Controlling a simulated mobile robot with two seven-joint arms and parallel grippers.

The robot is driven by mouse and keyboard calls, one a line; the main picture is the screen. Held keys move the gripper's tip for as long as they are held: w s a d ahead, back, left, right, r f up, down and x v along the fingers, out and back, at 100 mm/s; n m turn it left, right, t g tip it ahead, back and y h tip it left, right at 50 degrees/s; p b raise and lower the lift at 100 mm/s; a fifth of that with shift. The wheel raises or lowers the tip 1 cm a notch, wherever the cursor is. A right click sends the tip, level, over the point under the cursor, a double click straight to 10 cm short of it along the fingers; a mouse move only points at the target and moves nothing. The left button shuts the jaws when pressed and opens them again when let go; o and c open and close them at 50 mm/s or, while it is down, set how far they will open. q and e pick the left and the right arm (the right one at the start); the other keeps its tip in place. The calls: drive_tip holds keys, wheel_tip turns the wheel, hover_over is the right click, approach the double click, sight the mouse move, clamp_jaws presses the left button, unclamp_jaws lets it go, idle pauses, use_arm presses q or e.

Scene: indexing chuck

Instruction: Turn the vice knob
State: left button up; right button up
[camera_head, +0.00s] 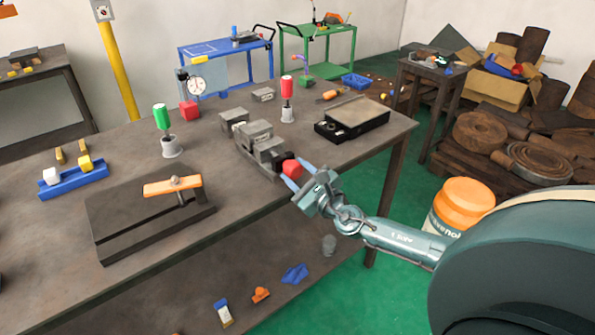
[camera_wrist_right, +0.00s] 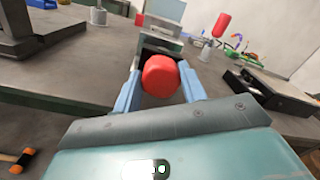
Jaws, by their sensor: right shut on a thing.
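The vice (camera_head: 258,143) is a grey metal block assembly near the front edge of the workbench, and part of it shows behind the knob in the right wrist view (camera_wrist_right: 158,45). Its red knob (camera_head: 292,168) faces the front edge. In the right wrist view the red knob (camera_wrist_right: 160,76) sits between the two light blue fingers. My right gripper (camera_head: 291,172) is shut on the knob, one finger on each side. It also fills the lower part of the right wrist view (camera_wrist_right: 160,88). My left gripper is not in view.
Left of the vice, a dark fixture (camera_head: 150,222) with an orange bar lies on the bench (camera_head: 110,150). A green-handled tool (camera_head: 163,122) and a red-handled tool (camera_head: 287,98) stand upright behind. A black box (camera_head: 352,120) lies to the right. The bench's front edge is close to my gripper.

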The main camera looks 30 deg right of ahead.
drive_tip(key=shift+n, duration=1)
drive_tip(key=shift+f, duration=0.1)
drive_tip(key=o, duration=1)
drive_tip(key=s, duration=1.3)
drive_tip(key=shift+s+d+f, duration=0.1)
drive_tip(key=shift+d, duration=0.2)
